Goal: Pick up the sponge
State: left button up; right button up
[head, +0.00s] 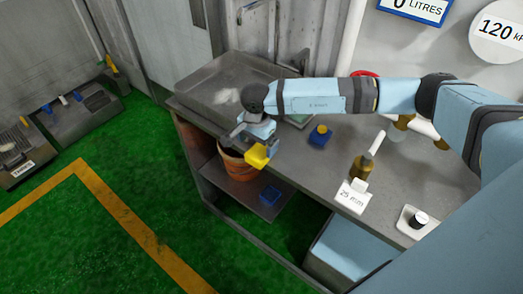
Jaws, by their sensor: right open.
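A yellow block (257,156), which looks like the sponge, shows at the front edge of the grey worktop, just below my right gripper (250,143). My right gripper is open and reaches down over the front edge. The gripper and wrist hide part of the block, and I cannot tell whether the fingers touch it. My left gripper is not in view.
A sink (222,88) lies behind the gripper. An orange-brown bucket (238,167) and a blue item (270,195) sit on the lower shelf. A blue-and-yellow object (320,136) and a brass valve (361,167) are on the worktop.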

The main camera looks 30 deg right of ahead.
aim_at(257, 154)
jog(key=f, duration=0.2)
jog(key=f+p, duration=0.1)
jog(key=f, duration=0.2)
jog(key=shift+w+f+p, duration=0.25)
jog(key=shift+f+p, duration=0.05)
jog(key=shift+p, duration=0.05)
jog(key=shift+f, duration=0.3)
jog(key=shift+c, duration=0.5)
jog(key=c, duration=0.7)
jog(key=shift+c, duration=1)
